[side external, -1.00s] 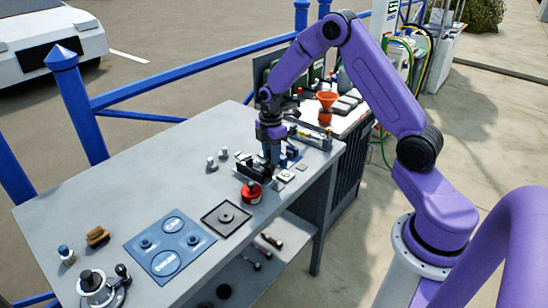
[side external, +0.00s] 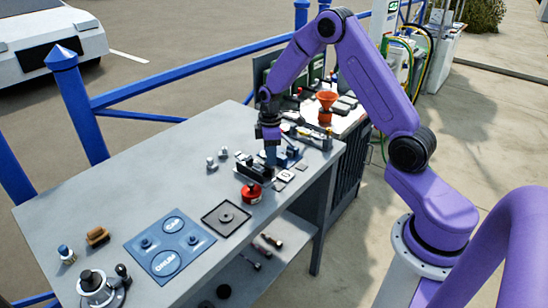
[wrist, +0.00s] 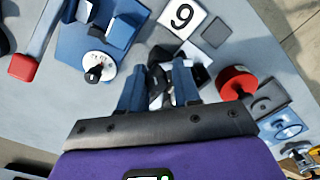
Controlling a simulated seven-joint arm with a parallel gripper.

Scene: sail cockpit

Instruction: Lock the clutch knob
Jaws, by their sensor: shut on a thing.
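The black clutch unit (side external: 250,167) with small dark and silver parts stands on the grey bench. My gripper (side external: 269,165) points down at its right end. In the wrist view my gripper (wrist: 158,88) has a blue-grey finger on each side of a small dark-and-light piece, which I take to be the clutch knob (wrist: 157,86). The fingers are closed on it and hide part of it. Whether the knob is locked cannot be told from these frames.
A red round pot (side external: 251,193) stands close in front, beside a dark square plate (side external: 227,217). A white tile marked 9 (wrist: 182,18) and a blue fixture with a white disc (wrist: 98,66) lie close by. A blue panel (side external: 169,245) lies further along the bench.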

